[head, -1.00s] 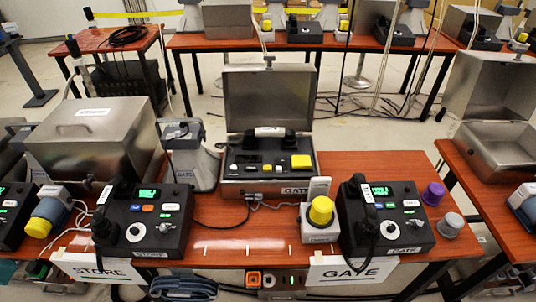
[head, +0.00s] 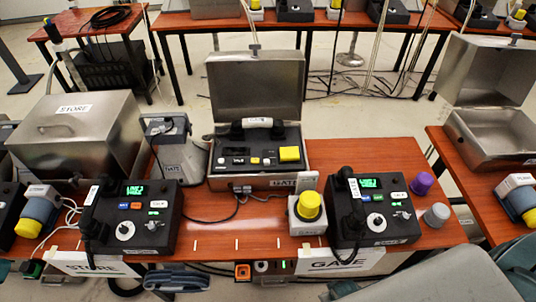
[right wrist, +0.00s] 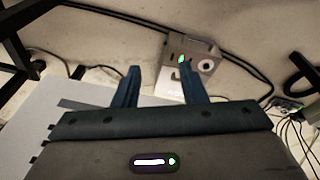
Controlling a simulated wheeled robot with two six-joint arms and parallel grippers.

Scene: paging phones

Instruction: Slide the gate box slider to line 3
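My right gripper (right wrist: 158,78) is open and empty in the right wrist view, facing the floor, away from the box. My right arm (head: 435,278) shows at the bottom right. I cannot make out my left gripper in the head view.
A GATE phone (head: 375,210) and a yellow-topped beacon (head: 308,207) stand right of the box, a STORE phone (head: 130,217) left. Purple (head: 422,183) and grey (head: 437,215) knobs sit at the right. White ticks mark the bare table front (head: 236,243).

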